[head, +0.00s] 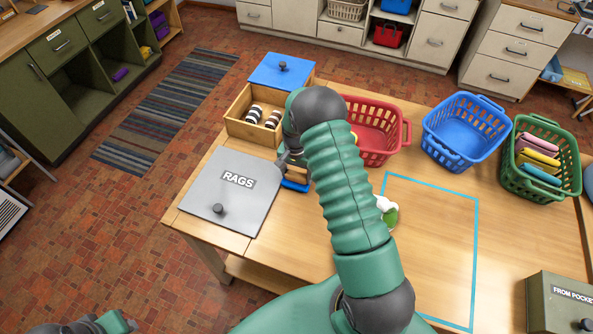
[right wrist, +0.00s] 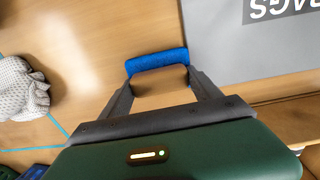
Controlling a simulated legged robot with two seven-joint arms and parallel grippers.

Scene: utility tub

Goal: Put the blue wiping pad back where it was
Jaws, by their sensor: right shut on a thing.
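My right gripper (head: 292,172) is shut on the blue wiping pad (head: 295,185), beside the right edge of the grey RAGS lid (head: 228,192). My arm hides part of the pad. In the right wrist view the blue pad (right wrist: 157,61) sits between the fingertips of the right gripper (right wrist: 158,80), over bare wood next to the grey lid (right wrist: 235,45). I cannot tell whether the pad touches the table. My left gripper (head: 97,326) is only partly in view at the bottom left edge, and its jaws cannot be made out.
A wooden box (head: 238,105) with striped rolls and a blue lid (head: 283,71) stand at the back left. Red (head: 397,145), blue (head: 440,142) and green baskets (head: 520,185) line the back. A blue tape outline (head: 476,240) marks the right. A grey knitted thing (right wrist: 20,90) lies nearby.

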